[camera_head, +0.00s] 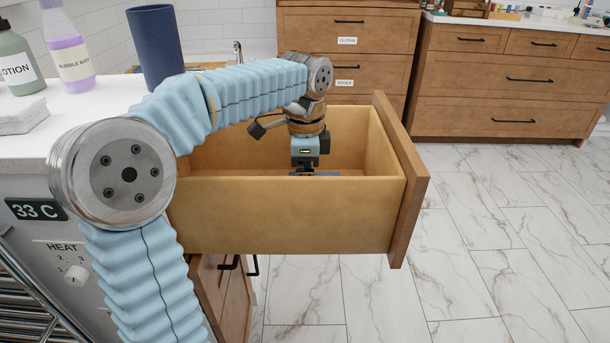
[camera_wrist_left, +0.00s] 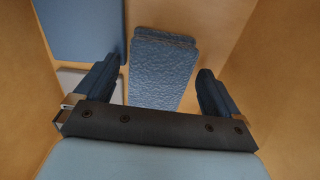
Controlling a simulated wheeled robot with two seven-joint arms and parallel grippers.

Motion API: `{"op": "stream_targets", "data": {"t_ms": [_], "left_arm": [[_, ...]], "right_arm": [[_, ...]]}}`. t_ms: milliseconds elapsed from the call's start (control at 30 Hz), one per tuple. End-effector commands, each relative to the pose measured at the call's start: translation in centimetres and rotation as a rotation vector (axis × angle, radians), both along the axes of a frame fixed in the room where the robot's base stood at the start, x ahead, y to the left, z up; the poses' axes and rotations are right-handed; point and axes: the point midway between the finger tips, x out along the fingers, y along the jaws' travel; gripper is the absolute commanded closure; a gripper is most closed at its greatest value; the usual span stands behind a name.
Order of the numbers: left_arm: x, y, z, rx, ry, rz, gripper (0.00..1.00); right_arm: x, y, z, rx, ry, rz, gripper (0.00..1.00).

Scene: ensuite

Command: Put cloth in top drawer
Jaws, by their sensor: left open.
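The top drawer (camera_head: 290,215) is pulled open, with pale wooden walls and a brown front at its right end. My left arm bends over the counter, and my left gripper (camera_head: 308,168) points down inside the drawer. In the left wrist view, a folded blue textured cloth (camera_wrist_left: 162,72) lies on the drawer floor, seen between the two open fingers. The fingers do not appear to close on it. The drawer's front wall hides the fingertips and most of the cloth in the head view. My right gripper is not in view.
In the drawer, a flat blue item (camera_wrist_left: 80,28) and a pale item (camera_wrist_left: 75,82) lie left of the cloth. The counter holds a lotion bottle (camera_head: 18,65), a bubble bath bottle (camera_head: 68,50), a dark blue cup (camera_head: 156,45) and a white folded towel (camera_head: 22,117). Marble floor (camera_head: 480,240) is clear at right.

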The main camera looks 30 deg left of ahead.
Motion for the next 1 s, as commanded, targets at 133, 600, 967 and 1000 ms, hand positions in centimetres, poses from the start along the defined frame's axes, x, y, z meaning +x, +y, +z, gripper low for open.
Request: {"op": "stream_targets", "data": {"t_ms": [133,600,967,1000], "left_arm": [[0.0,0.0,0.1,0.0,0.0,0.0,0.03],[0.1,0.0,9.0,0.0,-0.004,0.0,0.03],[0.0,0.0,12.3,0.0,0.0,-0.001,0.03],[0.0,0.0,12.3,0.0,0.0,-0.001,0.03]], "right_arm": [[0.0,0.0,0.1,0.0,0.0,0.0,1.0],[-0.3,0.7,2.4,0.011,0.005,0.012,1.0],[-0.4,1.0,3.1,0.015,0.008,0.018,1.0],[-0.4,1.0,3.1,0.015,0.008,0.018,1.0]]}}
